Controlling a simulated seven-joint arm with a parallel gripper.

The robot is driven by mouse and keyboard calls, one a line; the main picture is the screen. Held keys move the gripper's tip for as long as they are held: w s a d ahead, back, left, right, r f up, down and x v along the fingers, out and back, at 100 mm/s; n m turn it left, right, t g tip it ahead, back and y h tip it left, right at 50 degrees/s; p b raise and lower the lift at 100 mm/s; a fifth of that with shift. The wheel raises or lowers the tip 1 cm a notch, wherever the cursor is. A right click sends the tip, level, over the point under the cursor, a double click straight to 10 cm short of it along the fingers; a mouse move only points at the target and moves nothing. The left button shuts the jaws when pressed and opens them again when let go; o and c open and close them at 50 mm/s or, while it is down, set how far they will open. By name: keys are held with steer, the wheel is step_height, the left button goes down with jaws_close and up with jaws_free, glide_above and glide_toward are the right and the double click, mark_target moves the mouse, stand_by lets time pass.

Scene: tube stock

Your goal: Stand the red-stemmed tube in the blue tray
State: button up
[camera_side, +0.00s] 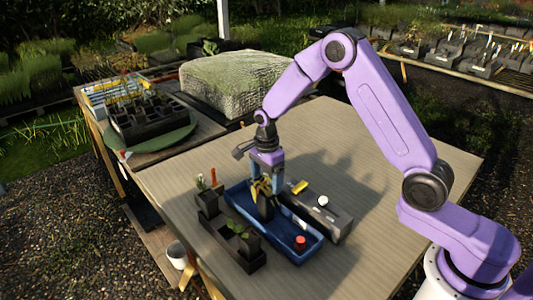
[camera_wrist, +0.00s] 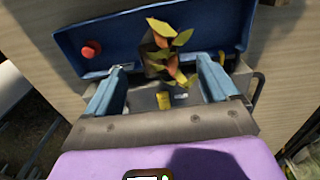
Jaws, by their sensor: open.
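The blue tray (camera_side: 312,252) lies on the table, and its wall also shows in the wrist view (camera_wrist: 115,38). A dark tube (camera_side: 265,208) with yellow, orange and green leaves (camera_wrist: 168,42) stands roughly upright in it. Its stem colour is hidden by leaves. My gripper (camera_side: 264,187) is low over the tray, with its open fingers on either side of this plant. In the wrist view, my gripper (camera_wrist: 160,66) shows gaps beside the tube. Another potted plant (camera_side: 213,179), with a reddish upright part, stands at the far end of the dark trough; it is too small to tell its stem.
The dark trough (camera_side: 228,240) with several plants runs along the tray's left. A grey block (camera_side: 335,217) with a white knob and a yellow item lies on its right. A red round-topped object (camera_side: 301,241) sits in the tray's near end. The table's right is clear.

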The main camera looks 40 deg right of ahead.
step_height(320, 180, up, 9)
stand_by(0.3)
steer(key=shift+r, duration=0.1)
steer(key=s+a+r+n, duration=0.3)
steer(key=s+n, duration=0.5)
steer(key=s, duration=0.1)
steer(key=s+a+r+n, duration=0.2)
steer(key=s+a+n, duration=0.1)
steer(key=s+n, duration=0.45)
steer(key=s+d+n, duration=0.3)
steer(key=s+n, duration=0.4)
steer(key=s, duration=0.3)
steer(key=s+d+n, duration=0.3)
steer(key=s+n, duration=0.5)
steer(key=s, duration=0.1)
steer(key=shift+s, duration=0.35)
